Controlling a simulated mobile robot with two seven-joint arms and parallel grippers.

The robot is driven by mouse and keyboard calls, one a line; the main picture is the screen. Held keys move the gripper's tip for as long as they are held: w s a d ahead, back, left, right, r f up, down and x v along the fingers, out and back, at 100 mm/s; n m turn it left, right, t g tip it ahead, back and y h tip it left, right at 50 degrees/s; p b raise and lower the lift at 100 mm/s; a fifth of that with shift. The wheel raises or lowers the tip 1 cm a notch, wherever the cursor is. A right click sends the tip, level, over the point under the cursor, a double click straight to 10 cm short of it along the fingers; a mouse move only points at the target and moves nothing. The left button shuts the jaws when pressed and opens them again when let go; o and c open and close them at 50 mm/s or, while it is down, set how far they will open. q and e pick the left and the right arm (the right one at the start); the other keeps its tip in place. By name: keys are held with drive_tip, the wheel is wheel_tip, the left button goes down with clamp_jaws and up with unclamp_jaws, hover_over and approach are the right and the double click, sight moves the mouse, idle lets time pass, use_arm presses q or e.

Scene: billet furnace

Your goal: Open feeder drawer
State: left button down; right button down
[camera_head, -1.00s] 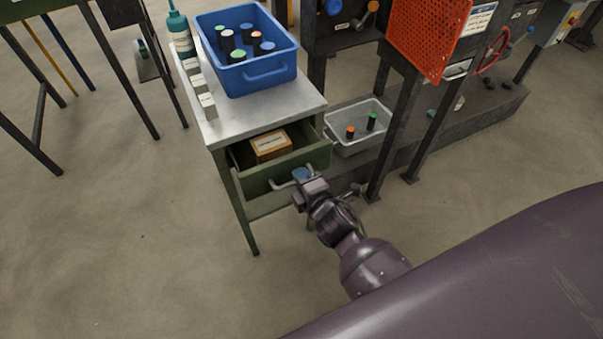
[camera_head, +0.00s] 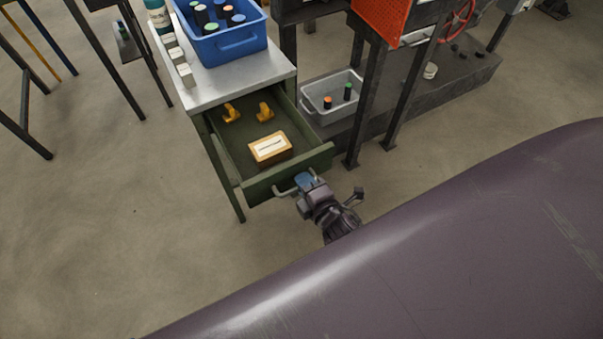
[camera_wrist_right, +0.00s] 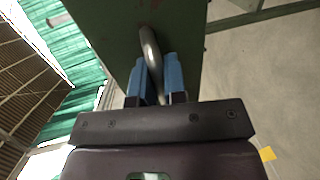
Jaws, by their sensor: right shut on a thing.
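The green feeder drawer (camera_head: 292,175) is pulled well out of the small metal-topped table. Its inside shows a brown box with a white label (camera_head: 270,149) and two yellow pieces (camera_head: 247,112) toward the back. A grey bar handle (camera_head: 284,192) is on the drawer front. My right gripper (camera_head: 306,181) is at the handle, its blue fingers around the bar. In the right wrist view the blue fingers (camera_wrist_right: 160,82) sit on either side of the handle (camera_wrist_right: 150,52), against the green front (camera_wrist_right: 112,28). My left gripper is not in view.
A blue crate (camera_head: 234,43) with several dark cylinders stands on the table top (camera_head: 215,88), beside white blocks and a bottle. A grey bin (camera_head: 318,118) with two cylinders sits right of the drawer. Dark machine legs (camera_head: 366,95) stand further right. Floor at left front is clear.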

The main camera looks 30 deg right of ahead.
drive_tip(key=shift+s, duration=0.1)
drive_tip(key=c, duration=1.5)
unclamp_jaws()
drive_tip(key=shift+o, duration=0.2)
drive_tip(key=p+v, duration=0.1)
drive_tip(key=v, duration=0.9)
drive_tip(key=shift+s, duration=0.4)
drive_tip(key=s+d+m+g+p, duration=0.3)
drive_tip(key=d+m, duration=0.4)
drive_tip(key=m, duration=1)
drive_tip(key=shift+s+d+r+g+h, duration=0.2)
drive_tip(key=shift+s+r+g+h, duration=0.15)
drive_tip(key=shift+s+g, duration=0.7)
